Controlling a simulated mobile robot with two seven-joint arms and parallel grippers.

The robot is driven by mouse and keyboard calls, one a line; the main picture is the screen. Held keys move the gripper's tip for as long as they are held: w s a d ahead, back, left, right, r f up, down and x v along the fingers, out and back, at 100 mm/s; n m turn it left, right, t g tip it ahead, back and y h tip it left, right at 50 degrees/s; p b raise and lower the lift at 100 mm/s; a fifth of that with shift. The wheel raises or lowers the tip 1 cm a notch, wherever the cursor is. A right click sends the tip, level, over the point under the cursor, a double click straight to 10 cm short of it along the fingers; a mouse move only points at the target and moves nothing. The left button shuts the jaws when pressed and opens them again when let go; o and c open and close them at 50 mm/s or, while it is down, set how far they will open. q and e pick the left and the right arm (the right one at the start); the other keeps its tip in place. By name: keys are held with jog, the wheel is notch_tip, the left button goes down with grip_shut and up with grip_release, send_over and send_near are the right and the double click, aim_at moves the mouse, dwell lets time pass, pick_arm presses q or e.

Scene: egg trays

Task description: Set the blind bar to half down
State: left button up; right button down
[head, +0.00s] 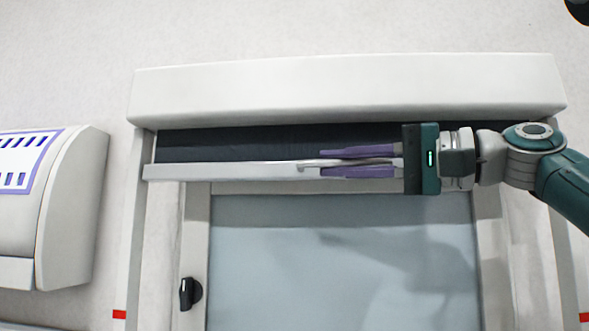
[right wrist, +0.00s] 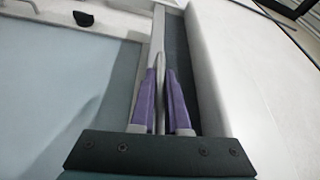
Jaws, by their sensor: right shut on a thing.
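The blind bar (head: 220,171) is a long light-grey bar at the lower edge of a short dark strip of blind (head: 235,143), near the top of the window frame. In the right wrist view the bar (right wrist: 157,38) runs away from my gripper. My right gripper (head: 322,163) comes in from the right, its purple fingers shut on a thin grey handle (head: 308,163) at the bar. The fingers (right wrist: 161,75) also lie either side of it in the right wrist view. The bar's right part is hidden behind my gripper. My left gripper is not in view.
A white blind housing (head: 350,88) spans the top of the window. The pale-blue pane (head: 340,265) below the bar is clear. A black knob (head: 190,293) sits on the left frame. A white wall unit (head: 70,205) stands to the left. Red marks (head: 119,314) flank the frame.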

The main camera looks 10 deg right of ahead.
notch_tip(320, 180, down, 21)
jog(key=b, duration=1.6)
jog(key=shift+f, duration=0.2)
jog(key=c, duration=0.9)
grip_release()
jog(key=b+v, duration=0.5)
jog(key=v, duration=0.5)
